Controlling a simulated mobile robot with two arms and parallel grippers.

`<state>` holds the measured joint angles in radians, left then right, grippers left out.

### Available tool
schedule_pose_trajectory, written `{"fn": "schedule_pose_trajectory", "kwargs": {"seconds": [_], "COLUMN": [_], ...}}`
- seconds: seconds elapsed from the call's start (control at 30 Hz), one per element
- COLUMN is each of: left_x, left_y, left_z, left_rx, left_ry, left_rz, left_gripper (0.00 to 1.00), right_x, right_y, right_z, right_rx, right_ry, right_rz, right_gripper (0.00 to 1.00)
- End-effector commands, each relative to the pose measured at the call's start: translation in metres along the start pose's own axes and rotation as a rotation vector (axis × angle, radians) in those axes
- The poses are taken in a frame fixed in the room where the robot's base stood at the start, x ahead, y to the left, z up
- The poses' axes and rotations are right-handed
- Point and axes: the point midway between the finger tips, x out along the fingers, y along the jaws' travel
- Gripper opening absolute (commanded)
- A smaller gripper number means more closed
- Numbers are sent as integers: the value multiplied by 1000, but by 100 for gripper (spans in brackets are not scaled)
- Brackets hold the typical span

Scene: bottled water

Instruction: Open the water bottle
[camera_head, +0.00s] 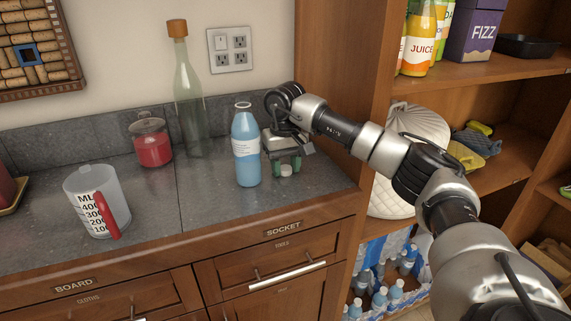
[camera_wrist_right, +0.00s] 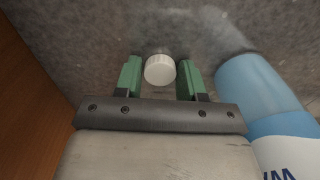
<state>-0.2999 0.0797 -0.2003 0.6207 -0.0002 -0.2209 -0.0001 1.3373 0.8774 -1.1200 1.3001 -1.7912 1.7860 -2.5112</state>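The water bottle (camera_head: 246,148) stands upright on the dark stone counter, with blue water, a white label and no cap on its mouth. My right gripper (camera_head: 285,168) is low over the counter, just right of the bottle. Its green fingers are open, with the white cap (camera_head: 286,170) between or just beyond their tips. In the right wrist view the cap (camera_wrist_right: 160,69) shows between the fingertips (camera_wrist_right: 158,77), with a gap on each side. The bottle's blue side (camera_wrist_right: 255,88) is at the right there. The cap seems to lie on the counter. My left gripper is not in view.
A measuring jug (camera_head: 96,202) with a red handle, a red jar (camera_head: 151,143) and a tall corked bottle (camera_head: 189,95) stand left of the water bottle. A wooden shelf unit (camera_head: 330,60) rises at the right. The counter's front edge is close to the gripper.

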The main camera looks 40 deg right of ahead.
Motion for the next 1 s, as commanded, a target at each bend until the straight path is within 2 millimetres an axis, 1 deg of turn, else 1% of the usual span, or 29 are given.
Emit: {"fn": "schedule_pose_trajectory", "kwargs": {"seconds": [0.03, 0.1, 0.13, 0.37, 0.47, 0.57, 0.67, 0.8, 0.9, 1.0], "left_x": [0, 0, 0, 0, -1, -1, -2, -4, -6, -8], "left_y": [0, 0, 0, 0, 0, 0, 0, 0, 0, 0], "left_z": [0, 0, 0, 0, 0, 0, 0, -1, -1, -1], "left_rx": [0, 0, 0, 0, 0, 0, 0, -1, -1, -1], "left_ry": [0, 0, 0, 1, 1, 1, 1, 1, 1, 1], "left_rz": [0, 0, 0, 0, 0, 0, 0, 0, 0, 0], "left_gripper": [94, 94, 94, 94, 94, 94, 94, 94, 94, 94], "right_x": [0, 0, 0, 0, -5, -18, -38, -70, -90, -106], "right_y": [0, 0, 0, 0, 0, 0, -1, -1, 0, 0], "right_z": [0, 0, 0, 0, 0, -1, -1, -1, -1, -1], "right_rx": [0, 0, 0, 0, 0, 0, 0, 0, 0, 0], "right_ry": [-1, -1, -1, -1, 0, 3, 4, 4, 3, 2], "right_rz": [0, 0, 0, 0, 0, -1, -3, -2, -1, -1], "right_gripper": [48, 58, 59, 59, 59, 59, 59, 59, 59, 59]}}
